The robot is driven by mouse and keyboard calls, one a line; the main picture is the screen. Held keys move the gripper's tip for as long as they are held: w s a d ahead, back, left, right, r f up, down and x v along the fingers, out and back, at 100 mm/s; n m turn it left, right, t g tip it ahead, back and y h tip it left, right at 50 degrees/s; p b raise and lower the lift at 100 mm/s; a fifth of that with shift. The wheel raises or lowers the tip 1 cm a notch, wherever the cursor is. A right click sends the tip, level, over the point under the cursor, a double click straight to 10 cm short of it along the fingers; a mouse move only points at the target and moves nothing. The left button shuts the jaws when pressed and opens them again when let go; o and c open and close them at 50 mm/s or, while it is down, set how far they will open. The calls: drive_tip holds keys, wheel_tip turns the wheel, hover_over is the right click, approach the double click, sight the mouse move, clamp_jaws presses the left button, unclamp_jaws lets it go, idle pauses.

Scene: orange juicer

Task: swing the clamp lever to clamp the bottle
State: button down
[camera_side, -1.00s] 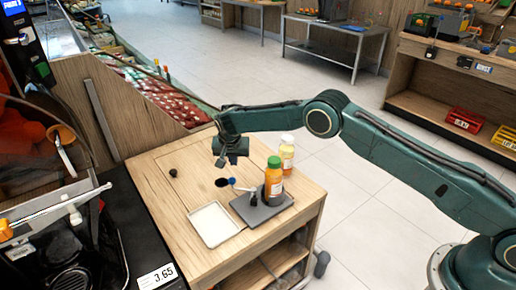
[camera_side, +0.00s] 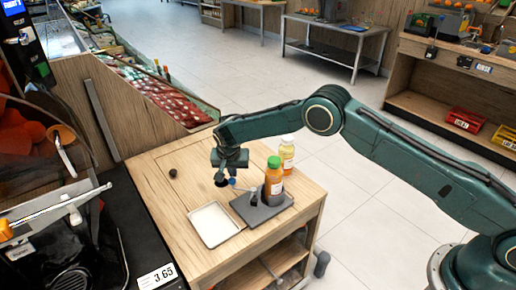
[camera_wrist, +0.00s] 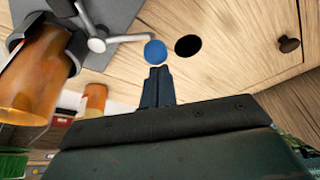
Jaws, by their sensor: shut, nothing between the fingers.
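The orange bottle with a green cap (camera_side: 273,183) stands upright on the grey clamp plate (camera_side: 268,212). In the wrist view the orange bottle (camera_wrist: 38,78) sits against dark clamp parts at the left. The clamp lever (camera_wrist: 122,39) is a silver bar running from a round pivot to a blue ball knob (camera_wrist: 155,52). The knob also shows in the side view (camera_side: 232,181), left of the bottle. My gripper (camera_wrist: 158,72) is shut and empty, its fingertips just beside the knob; I cannot tell whether they touch. In the side view my gripper (camera_side: 222,177) is low over the table.
A second bottle with a white cap (camera_side: 287,153) stands behind the first. A white tray (camera_side: 215,225) lies left of the clamp plate. A dark hole (camera_wrist: 188,46) and a small dark knob (camera_wrist: 289,45) are in the wooden tabletop. The table's left side is mostly clear.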

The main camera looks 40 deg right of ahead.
drive_tip(key=shift+s+a+n+y, duration=0.3)
drive_tip(key=shift+a+n, duration=0.15)
drive_tip(key=shift+n, duration=0.35)
idle(0.4)
drive_tip(key=shift+s+a+n+t+y, duration=0.3)
drive_tip(key=shift+s+a+n, duration=0.2)
drive_tip(key=shift+n, duration=0.4)
drive_tip(key=n, duration=0.1)
drive_tip(key=s+a+n+y, duration=0.1)
drive_tip(key=n, duration=0.1)
drive_tip(key=s+n, duration=0.1)
drive_tip(key=n, duration=0.1)
drive_tip(key=shift+s+a+y, duration=0.2)
drive_tip(key=shift+a+y, duration=0.1)
drive_tip(key=shift+s, duration=0.15)
drive_tip(key=shift+s+a, duration=0.15)
drive_tip(key=shift+s, duration=0.2)
drive_tip(key=shift+s+f, duration=0.15)
drive_tip(key=shift+s, duration=0.05)
drive_tip(key=shift+w, duration=0.1)
drive_tip(key=shift+w+r, duration=0.5)
drive_tip(key=shift+w, duration=1.7)
drive_tip(key=v, duration=1)
